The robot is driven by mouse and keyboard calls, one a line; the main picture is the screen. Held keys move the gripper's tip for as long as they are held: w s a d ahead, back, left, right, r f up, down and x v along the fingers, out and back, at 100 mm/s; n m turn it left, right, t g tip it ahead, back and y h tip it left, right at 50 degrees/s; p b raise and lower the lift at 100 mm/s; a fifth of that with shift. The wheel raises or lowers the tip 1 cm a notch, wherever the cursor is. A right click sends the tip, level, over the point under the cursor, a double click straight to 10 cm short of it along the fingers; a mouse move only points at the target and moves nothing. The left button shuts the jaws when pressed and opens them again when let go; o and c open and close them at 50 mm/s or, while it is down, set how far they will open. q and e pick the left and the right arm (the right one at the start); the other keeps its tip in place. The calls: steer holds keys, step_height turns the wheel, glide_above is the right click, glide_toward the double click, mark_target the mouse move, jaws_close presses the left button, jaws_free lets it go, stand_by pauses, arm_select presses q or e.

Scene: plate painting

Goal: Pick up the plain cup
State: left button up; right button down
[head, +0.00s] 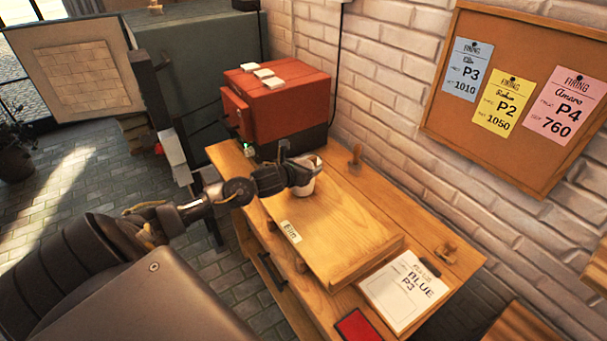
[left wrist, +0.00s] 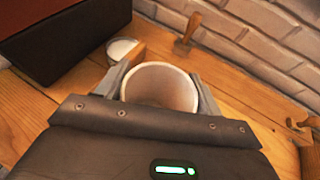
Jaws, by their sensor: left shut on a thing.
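The plain cup (head: 306,186) is white and stands upright at the back end of a wooden board on the bench. My left gripper (head: 304,170) is shut on it, and the gripper hides part of the cup. In the left wrist view the cup (left wrist: 160,86) shows its open round mouth between the two fingers of my left gripper (left wrist: 160,92). I cannot tell whether the cup touches the board. My right gripper is not in view.
A red box (head: 276,98) with white tiles on top stands behind the cup. A small white round thing (left wrist: 122,48) is beside the left finger. The board (head: 340,232) bears a label "Elin". A clipboard (head: 403,290) and red pad (head: 358,326) lie in front. A brick wall rises on the right.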

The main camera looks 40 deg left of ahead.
arm_select(q)
steer(key=shift+r+p, duration=0.3)
steer(key=shift+r, duration=0.25)
steer(key=s+a+r+p, duration=0.8)
steer(key=s+r, duration=0.3)
steer(key=r, duration=0.1)
steer(key=shift+a, duration=0.3)
